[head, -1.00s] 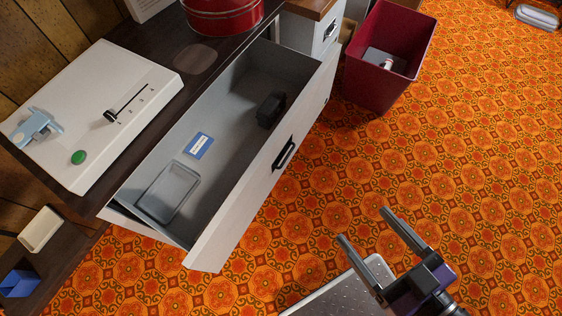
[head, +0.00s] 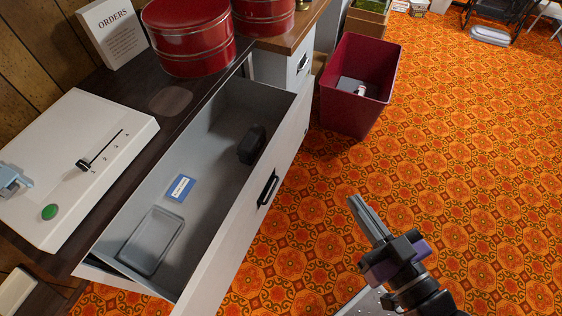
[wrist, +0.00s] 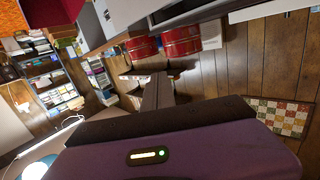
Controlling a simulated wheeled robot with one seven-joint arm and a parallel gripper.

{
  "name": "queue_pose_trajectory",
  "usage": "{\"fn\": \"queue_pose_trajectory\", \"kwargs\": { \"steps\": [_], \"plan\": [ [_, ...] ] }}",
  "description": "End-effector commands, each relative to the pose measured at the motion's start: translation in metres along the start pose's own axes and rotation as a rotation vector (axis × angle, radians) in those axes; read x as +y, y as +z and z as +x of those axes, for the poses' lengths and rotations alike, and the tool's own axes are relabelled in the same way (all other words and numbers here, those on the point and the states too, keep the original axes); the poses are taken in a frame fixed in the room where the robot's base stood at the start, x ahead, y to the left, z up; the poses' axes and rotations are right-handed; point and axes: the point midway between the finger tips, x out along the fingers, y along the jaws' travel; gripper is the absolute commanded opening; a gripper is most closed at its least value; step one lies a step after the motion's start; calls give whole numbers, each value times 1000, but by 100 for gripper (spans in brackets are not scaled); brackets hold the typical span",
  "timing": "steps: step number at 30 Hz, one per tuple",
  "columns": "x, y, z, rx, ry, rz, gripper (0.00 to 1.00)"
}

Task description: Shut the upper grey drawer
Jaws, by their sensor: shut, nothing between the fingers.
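The upper grey drawer (head: 222,231) stands pulled well out from under the dark tabletop in the head view. Its pale front carries a black handle (head: 268,189). Inside lie a clear tray (head: 152,241), a blue-and-white card (head: 181,188) and a small black object (head: 251,145). My gripper (head: 366,215) is shut and empty, over the orange carpet to the right of the drawer front and apart from it. In the wrist view, the shut fingers (wrist: 157,90) point away, with red tins beyond them.
A dark red bin (head: 357,87) stands on the carpet beyond the drawer's far end. Red tins (head: 187,38), an orders sign (head: 112,32) and a white panel with a slider (head: 78,165) are on the tabletop. The patterned carpet on the right is mostly clear.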

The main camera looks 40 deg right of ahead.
Motion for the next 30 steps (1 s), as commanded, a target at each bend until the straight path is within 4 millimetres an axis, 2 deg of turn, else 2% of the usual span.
{"fn": "queue_pose_trajectory", "kwargs": {
  "steps": [1,9,15,18,21,24,27,30],
  "plan": [
    [16,12,20,8,42,32,0],
    [98,74,105,-75,207,308,0],
    [146,112,164,-167,234,598,0],
    [161,123,191,-222,198,762,0],
    [166,125,215,-286,115,937,0],
    [155,120,230,-372,-20,1098,0],
    [130,114,229,-474,-169,1212,0],
    [100,120,213,-585,-288,1285,0]
  ]
}}
